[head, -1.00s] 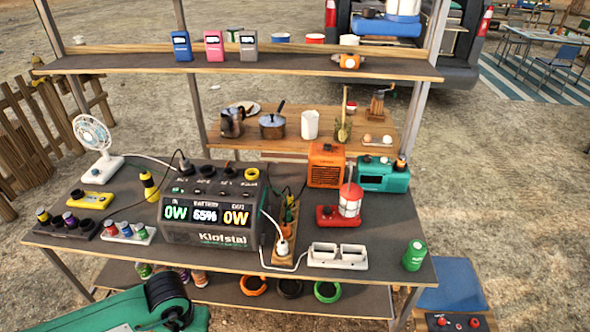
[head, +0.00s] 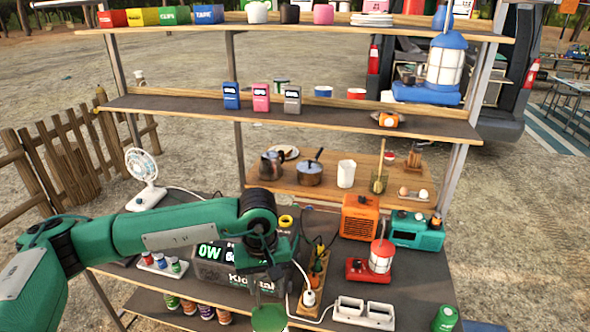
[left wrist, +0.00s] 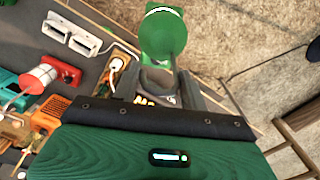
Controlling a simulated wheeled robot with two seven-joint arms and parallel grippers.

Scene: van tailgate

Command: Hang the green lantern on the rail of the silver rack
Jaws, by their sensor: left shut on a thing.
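My left gripper (head: 270,276) hangs over the front of the bench, in front of the black power station (head: 222,272). It is shut on a green thing with a round end (head: 269,318), which looks like the green lantern. In the left wrist view the lantern (left wrist: 163,38) shows just beyond the fingers (left wrist: 165,75). Its handle and globe are mostly hidden or too small to make out. I cannot make out a silver rack with a rail for certain; grey metal posts (head: 238,165) carry the shelves. My right gripper is not in view.
White sockets (head: 364,312), an orange heater (head: 360,216) and a green can (head: 445,318) are at the right. The middle shelf (head: 180,106) has bare stretches.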

